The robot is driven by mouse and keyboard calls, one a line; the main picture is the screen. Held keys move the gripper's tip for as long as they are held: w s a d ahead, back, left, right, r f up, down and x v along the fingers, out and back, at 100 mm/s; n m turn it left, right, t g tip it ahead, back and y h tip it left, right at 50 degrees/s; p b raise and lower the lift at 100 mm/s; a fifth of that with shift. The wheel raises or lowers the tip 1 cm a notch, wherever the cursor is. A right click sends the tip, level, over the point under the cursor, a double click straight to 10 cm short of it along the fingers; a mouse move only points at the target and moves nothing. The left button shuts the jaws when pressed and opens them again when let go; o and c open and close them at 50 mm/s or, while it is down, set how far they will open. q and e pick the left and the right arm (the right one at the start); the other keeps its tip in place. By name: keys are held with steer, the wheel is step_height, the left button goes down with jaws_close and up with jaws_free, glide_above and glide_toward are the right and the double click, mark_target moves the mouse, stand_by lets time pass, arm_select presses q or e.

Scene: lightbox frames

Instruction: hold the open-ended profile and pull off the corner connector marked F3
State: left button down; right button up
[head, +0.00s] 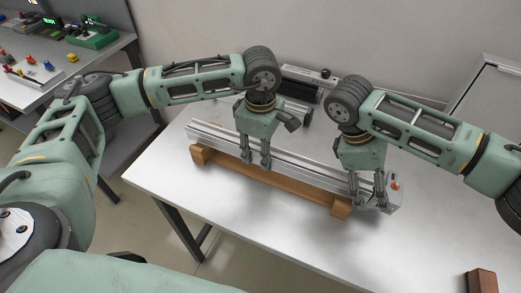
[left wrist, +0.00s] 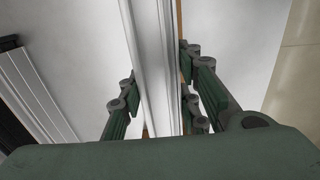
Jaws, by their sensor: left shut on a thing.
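A long silver profile (head: 310,174) lies across wooden supports on the white table. It also runs up the middle of the left wrist view (left wrist: 158,60). A grey end piece with an orange spot, seemingly the corner connector (head: 394,198), is at its right end; no F3 marking is readable. My left gripper (head: 257,161) points down and is shut on the profile left of its middle, with fingers on both sides in the left wrist view (left wrist: 158,100). My right gripper (head: 369,205) points down at the right end, beside the connector; its fingertips' contact is unclear.
A wooden support (head: 341,208) sits under the profile near its right end. A grey and black device (head: 305,82) stands behind. A brown block (head: 481,281) is at the lower right. The table (head: 240,220) is clear in front. A side bench (head: 25,93) holds small coloured parts.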

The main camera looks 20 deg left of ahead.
mark_target(397, 193)
steer(key=shift+x, duration=0.8)
steer(key=c, duration=1.4)
steer(key=shift+d, duration=0.1)
steer(key=shift+c, duration=0.2)
steer(key=shift+d, duration=0.1)
steer(key=shift+d, duration=1.05)
steer(key=shift+d, duration=0.1)
steer(key=shift+d, duration=1)
steer(key=shift+d, duration=0.15)
